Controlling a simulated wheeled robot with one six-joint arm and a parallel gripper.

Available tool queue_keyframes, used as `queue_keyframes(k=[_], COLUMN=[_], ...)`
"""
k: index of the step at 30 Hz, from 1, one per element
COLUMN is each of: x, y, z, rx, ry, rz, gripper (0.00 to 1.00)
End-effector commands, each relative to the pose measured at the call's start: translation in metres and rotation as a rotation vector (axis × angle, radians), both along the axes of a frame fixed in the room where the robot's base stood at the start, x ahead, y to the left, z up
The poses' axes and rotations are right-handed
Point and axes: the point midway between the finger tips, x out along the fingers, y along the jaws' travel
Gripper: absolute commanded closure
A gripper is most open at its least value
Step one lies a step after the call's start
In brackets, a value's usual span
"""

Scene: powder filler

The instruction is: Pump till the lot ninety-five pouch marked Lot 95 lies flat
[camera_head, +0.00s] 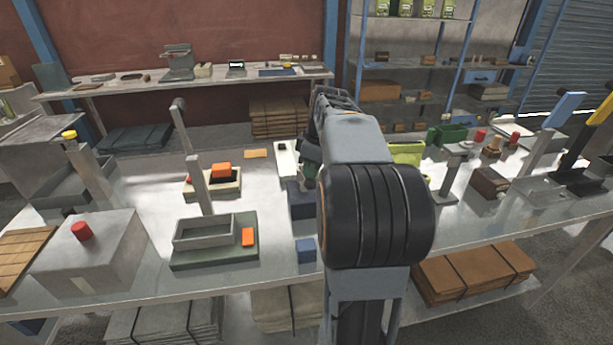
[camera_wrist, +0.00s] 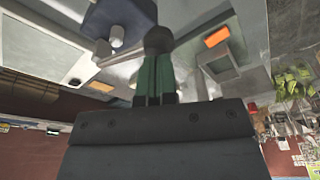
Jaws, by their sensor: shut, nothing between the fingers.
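My gripper (camera_wrist: 158,85) has green fingers, pressed together with nothing held, in the wrist view. A dark round knob (camera_wrist: 158,40) shows just past the fingertips; I cannot tell whether they touch it. In the head view my arm hides most of my gripper. No pouch reading Lot 95 can be made out. A grey lever with a dark knob (camera_head: 178,103) rises at the middle left of the bench. A grey tray (camera_head: 188,247) with an orange block (camera_head: 248,237) on its base stands in front; a similar orange block (camera_wrist: 217,37) shows in the wrist view.
A grey box with a red button (camera_head: 82,231) stands at the front left. A wooden tray with orange pieces (camera_head: 221,170) and blue blocks (camera_head: 306,250) are near my arm. Several devices crowd the right. Some bare bench (camera_head: 150,205) lies left of centre.

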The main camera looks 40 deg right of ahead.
Motion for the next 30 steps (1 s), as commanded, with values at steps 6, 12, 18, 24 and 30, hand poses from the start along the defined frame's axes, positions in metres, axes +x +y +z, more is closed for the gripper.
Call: queue_keyframes(k=[6,12,18,24,30], x=[0.000,0.000,0.000,-0.001,-0.001], y=[0.000,0.000,0.000,0.000,0.001], z=[-0.005,-0.006,-0.010,-0.016,-0.022], rx=[0.000,0.000,0.000,0.000,0.000], ry=[0.000,0.000,0.000,0.000,0.000], rz=[0.000,0.000,0.000,0.000,0.000], gripper=[1.00,1.00,1.00,1.00,1.00])
